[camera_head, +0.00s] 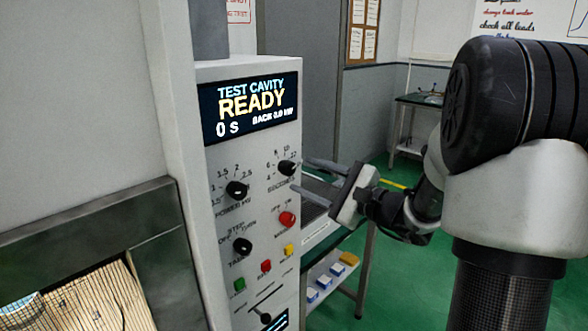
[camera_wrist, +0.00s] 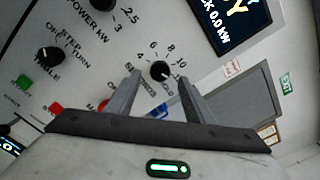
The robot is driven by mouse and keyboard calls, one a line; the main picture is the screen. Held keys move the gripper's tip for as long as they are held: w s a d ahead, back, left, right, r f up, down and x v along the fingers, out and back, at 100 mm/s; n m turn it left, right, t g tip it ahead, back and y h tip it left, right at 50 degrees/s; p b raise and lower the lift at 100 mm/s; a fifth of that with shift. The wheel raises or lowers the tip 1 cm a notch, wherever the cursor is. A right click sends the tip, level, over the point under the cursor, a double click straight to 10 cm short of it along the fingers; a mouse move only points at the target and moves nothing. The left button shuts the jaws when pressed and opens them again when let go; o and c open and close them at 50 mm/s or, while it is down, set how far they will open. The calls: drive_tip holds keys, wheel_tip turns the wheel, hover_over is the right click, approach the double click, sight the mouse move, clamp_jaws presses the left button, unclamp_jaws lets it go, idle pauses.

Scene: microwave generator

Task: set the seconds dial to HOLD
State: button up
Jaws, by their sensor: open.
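The seconds dial (camera_head: 287,168) is a black round knob on the upper right of the grey control panel, with numbers around it. It also shows in the wrist view (camera_wrist: 160,70), between and just beyond the two fingertips. My gripper (camera_head: 308,176) is open, its fingers pointing at the panel just right of the dial in the head view. In the wrist view my gripper (camera_wrist: 160,84) has a finger on each side of the dial and looks empty. I cannot tell whether a finger touches the knob. The HOLD mark is not readable. The display (camera_head: 250,108) reads READY and 0 S.
The power knob (camera_head: 237,190) is left of the dial, and the table knob (camera_head: 242,246) is lower left. A red knob (camera_head: 287,219) sits just below the dial. Green, red and yellow buttons and a slider (camera_head: 266,318) are lower. A bench stands behind the panel.

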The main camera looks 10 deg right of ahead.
sight(291, 170)
drive_tip(key=x, duration=0.5)
drive_tip(key=c, duration=1)
